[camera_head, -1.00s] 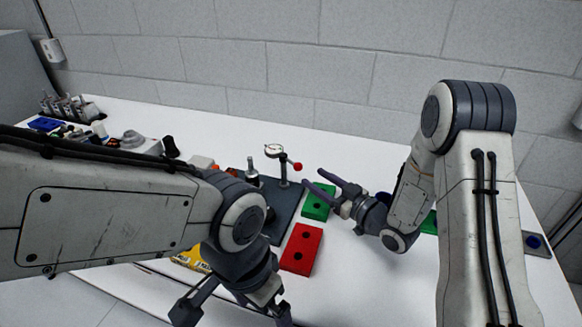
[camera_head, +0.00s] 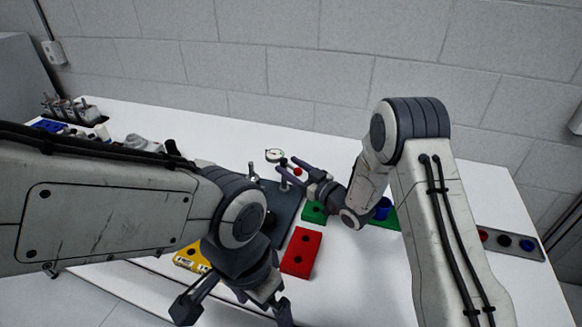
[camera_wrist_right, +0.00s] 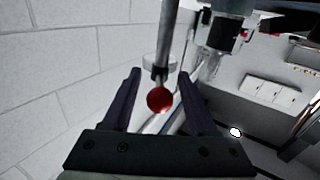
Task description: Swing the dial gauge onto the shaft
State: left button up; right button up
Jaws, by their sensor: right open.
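The dial gauge (camera_head: 275,156) is a small round white dial on a post that rises from a dark base plate (camera_head: 286,212). A red ball knob (camera_head: 297,171) sits beside the post, below the dial. A metal shaft (camera_head: 252,171) stands upright left of the post. My right gripper (camera_head: 290,172) is open with its fingers at the knob; in the right wrist view the red knob (camera_wrist_right: 160,99) and its rod lie between the open fingers (camera_wrist_right: 161,95). My left gripper (camera_head: 233,312) hangs low at the front, fingers spread apart and empty.
A red block (camera_head: 301,252) and a green block (camera_head: 314,212) with holes lie right of the plate. A yellow block (camera_head: 191,257) is partly behind my left arm.

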grip_shut()
dwell(1.3)
